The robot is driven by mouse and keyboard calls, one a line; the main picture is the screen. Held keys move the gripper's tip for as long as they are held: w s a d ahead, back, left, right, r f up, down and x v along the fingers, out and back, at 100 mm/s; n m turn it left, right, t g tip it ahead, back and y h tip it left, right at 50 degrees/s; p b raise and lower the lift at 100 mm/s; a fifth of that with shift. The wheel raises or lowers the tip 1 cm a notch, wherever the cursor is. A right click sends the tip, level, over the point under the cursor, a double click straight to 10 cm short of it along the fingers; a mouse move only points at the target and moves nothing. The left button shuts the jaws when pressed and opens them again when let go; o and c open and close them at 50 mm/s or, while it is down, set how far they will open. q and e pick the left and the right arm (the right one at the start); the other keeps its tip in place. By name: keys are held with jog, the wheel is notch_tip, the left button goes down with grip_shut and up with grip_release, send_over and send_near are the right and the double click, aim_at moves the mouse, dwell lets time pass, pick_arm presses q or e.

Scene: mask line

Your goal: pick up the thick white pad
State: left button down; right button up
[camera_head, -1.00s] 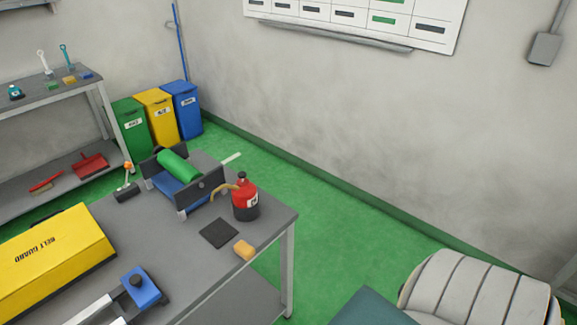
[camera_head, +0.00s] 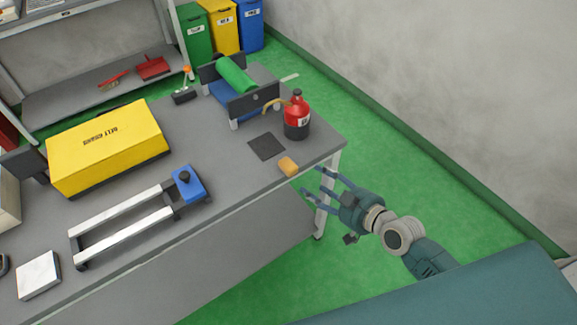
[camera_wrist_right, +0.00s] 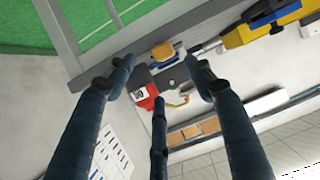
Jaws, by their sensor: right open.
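The thick white pad (camera_head: 39,276) lies flat on the grey table (camera_head: 215,150) near its front edge, at the lower left of the head view. My right gripper (camera_head: 312,181) is open and empty beside the table's right end, well to the right of the pad. Its spread fingers (camera_wrist_right: 160,85) also show in the wrist view, with nothing between them. I cannot make out the pad for certain in the wrist view. My left gripper is not in view.
An orange sponge (camera_head: 288,167), a dark mat (camera_head: 266,146) and a red bottle (camera_head: 297,117) stand near the right end. A rail frame with a blue block (camera_head: 188,185) and a yellow belt guard (camera_head: 108,146) lie nearer the pad. Green floor right of the table is clear.

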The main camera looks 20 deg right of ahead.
aim_at(295, 171)
jog(key=x, duration=0.5)
jog(key=shift+w+a+p, duration=0.1)
jog(key=shift+a+p, duration=0.05)
jog(key=shift+p, duration=0.15)
jog(key=x, duration=0.4)
jog(key=shift+w+a+f+p, duration=0.2)
jog(key=shift+w+a+p, duration=0.1)
jog(key=shift+p, duration=0.1)
jog(key=shift+s, duration=0.15)
jog(key=c, duration=0.3)
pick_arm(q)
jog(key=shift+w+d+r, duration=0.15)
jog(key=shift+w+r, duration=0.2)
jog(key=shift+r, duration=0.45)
pick_arm(e)
jog(key=c, duration=0.7)
